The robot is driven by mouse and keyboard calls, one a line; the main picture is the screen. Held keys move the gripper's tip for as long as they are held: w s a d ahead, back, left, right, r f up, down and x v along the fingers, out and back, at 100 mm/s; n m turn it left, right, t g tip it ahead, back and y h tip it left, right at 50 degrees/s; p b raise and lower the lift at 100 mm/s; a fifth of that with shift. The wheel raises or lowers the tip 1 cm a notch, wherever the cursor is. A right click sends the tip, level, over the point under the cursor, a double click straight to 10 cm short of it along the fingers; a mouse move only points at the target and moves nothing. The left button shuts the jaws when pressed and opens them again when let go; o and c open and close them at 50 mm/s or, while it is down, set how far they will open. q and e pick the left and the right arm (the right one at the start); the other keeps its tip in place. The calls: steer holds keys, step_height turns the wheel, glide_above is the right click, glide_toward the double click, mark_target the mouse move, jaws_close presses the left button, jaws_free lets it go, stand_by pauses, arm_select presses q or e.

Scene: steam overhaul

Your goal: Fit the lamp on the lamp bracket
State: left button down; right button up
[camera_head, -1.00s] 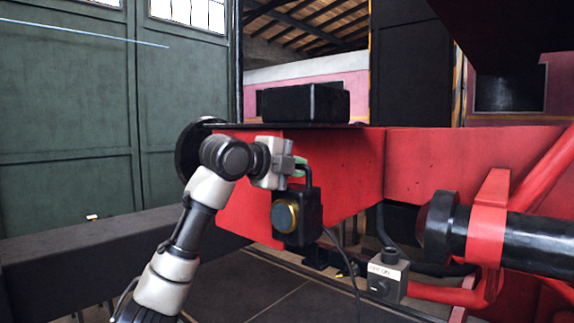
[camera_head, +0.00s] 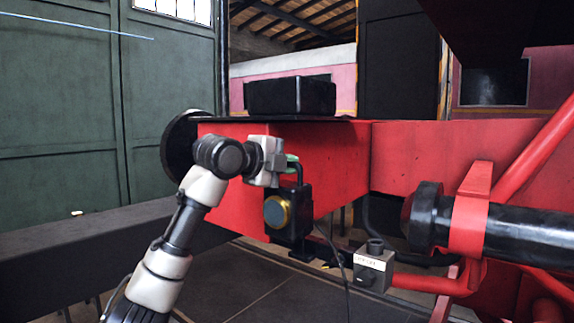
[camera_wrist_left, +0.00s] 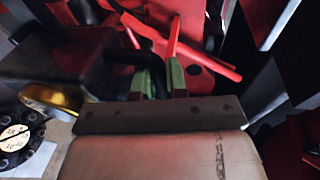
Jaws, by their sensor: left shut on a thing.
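The lamp (camera_head: 290,208) is a black box with a brass-rimmed round lens and a bent black handle on top. My left gripper (camera_head: 291,164) is shut on this handle, and the lamp hangs upright from it in front of the red beam (camera_head: 325,155). In the left wrist view the green fingers (camera_wrist_left: 160,82) close around the dark handle, with the lamp's black body (camera_wrist_left: 70,55) at left and its brass rim (camera_wrist_left: 48,98) below. I cannot clearly pick out the lamp bracket; the lamp and arm cover part of the beam. My right gripper is not in view.
A black buffer (camera_head: 178,148) sits at the beam's left end. A black box (camera_head: 290,97) stands on top of the beam. A grey labelled box (camera_head: 373,267) and a thick black cylinder (camera_head: 500,232) lie to the right. A thin cable hangs near the lamp.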

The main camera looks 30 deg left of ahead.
arm_select(q)
steer(key=shift+f, duration=0.3)
steer(key=shift+f+b, duration=0.5)
steer(key=shift+f, duration=0.35)
steer(key=shift+f+b, duration=1.25)
steer(key=shift+f, duration=0.6)
steer(key=shift+s, duration=0.1)
steer(key=c, duration=1.1)
jaws_free()
steer(key=shift+f, duration=0.1)
